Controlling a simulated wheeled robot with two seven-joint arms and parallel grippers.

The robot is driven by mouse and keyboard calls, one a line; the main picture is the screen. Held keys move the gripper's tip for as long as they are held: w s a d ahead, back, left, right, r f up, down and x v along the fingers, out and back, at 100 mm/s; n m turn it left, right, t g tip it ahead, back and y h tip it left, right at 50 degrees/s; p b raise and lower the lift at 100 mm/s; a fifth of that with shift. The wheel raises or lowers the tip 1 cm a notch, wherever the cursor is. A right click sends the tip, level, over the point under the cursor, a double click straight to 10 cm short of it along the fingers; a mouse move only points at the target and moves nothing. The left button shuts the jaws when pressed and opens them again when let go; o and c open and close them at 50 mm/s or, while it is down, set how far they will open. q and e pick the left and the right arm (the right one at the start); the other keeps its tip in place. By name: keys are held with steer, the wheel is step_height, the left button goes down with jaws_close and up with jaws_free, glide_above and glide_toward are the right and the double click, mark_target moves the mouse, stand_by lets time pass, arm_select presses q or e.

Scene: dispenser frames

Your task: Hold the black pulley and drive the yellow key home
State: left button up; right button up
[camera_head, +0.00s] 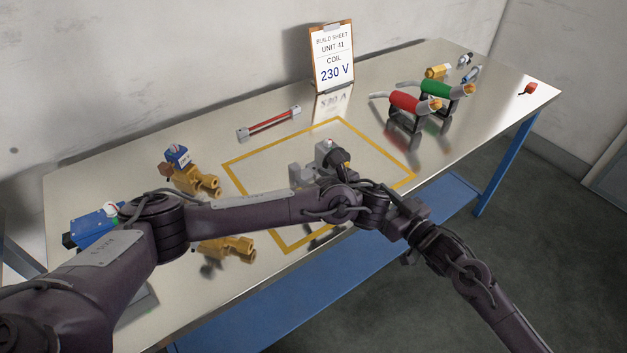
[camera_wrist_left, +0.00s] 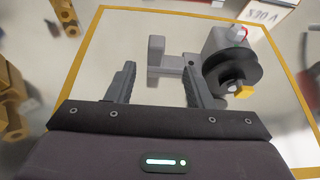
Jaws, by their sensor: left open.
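The black pulley (camera_wrist_left: 231,70) is on the front of a grey motor-like unit (camera_wrist_left: 222,42), right of centre in the left wrist view. The yellow key (camera_wrist_left: 244,91) is at the pulley's lower front; how deep it sits I cannot tell. My left gripper (camera_wrist_left: 160,76) is open and empty, its right finger close to the pulley's left side. In the head view the pulley (camera_head: 338,157) shows just behind my left forearm.
A grey bracket (camera_wrist_left: 163,64) stands left of the pulley, inside a yellow outline (camera_head: 254,150). Brass fittings (camera_head: 228,248) lie to the left. Red and green handled tools (camera_head: 405,103) rest on stands at the right. A build sheet (camera_head: 332,60) stands behind.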

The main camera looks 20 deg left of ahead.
mark_target(298, 173)
arm_select(q)
steer(key=shift+w+a+f, duration=0.15)
steer(key=shift+a+f, duration=0.25)
steer(key=shift+a, duration=0.25)
steer(key=x, duration=0.6)
steer(key=shift+w+a+f, duration=0.1)
steer(key=shift+w+a, duration=0.1)
steer(key=shift+a, duration=0.05)
jaws_close()
stand_by(0.5)
